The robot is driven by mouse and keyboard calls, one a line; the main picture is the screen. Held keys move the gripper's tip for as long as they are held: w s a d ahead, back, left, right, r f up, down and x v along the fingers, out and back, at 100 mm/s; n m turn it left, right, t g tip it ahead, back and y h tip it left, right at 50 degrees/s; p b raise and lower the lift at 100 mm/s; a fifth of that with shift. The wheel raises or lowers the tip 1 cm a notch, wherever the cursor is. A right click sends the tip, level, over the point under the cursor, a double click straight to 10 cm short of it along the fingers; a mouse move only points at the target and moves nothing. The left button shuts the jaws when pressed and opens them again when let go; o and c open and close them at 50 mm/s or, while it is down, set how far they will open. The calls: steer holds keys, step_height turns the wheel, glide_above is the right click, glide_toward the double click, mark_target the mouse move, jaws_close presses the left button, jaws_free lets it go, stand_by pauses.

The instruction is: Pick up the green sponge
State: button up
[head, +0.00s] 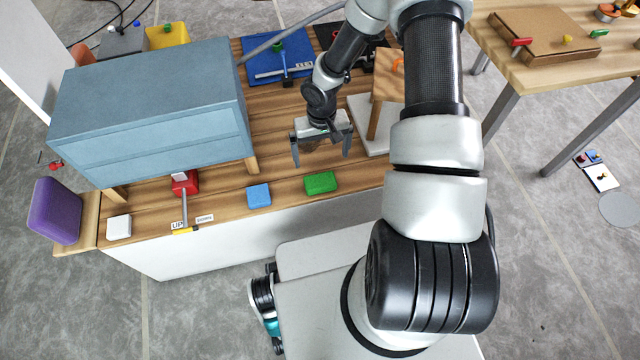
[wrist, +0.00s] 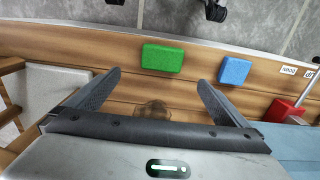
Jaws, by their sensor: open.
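The green sponge (head: 321,183) lies flat on the wooden table near its front edge in the head view. It also shows in the wrist view (wrist: 162,58), beyond and between my two fingers. My gripper (head: 321,162) is open and empty above the table, behind the sponge and apart from it. In the wrist view my gripper (wrist: 162,82) has its two dark fingers spread wide, with bare wood between them.
A blue sponge (head: 259,195) lies left of the green one. A red switch base with a lever (head: 184,205) and a blue-grey cabinet (head: 150,110) stand further left. A white-based wooden stand (head: 372,130) is right of my gripper. Bare wood surrounds the green sponge.

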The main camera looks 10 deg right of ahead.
steer(key=b, duration=0.1)
glide_above(320, 180)
steer(key=f, duration=0.6)
steer(key=shift+w+d+f, duration=0.2)
steer(key=shift+w+d, duration=0.05)
steer(key=f, duration=0.1)
steer(key=f+b, duration=0.1)
steer(key=f, duration=0.1)
steer(key=f+b, duration=0.1)
steer(key=f, duration=0.1)
steer(key=shift+s+a+f, duration=0.1)
steer(key=shift+s+a, duration=0.15)
steer(key=shift+s, duration=0.05)
steer(key=c, duration=1.1)
step_height(320, 180, up, 10)
steer(key=p, duration=0.2)
steer(key=shift+p, duration=0.4)
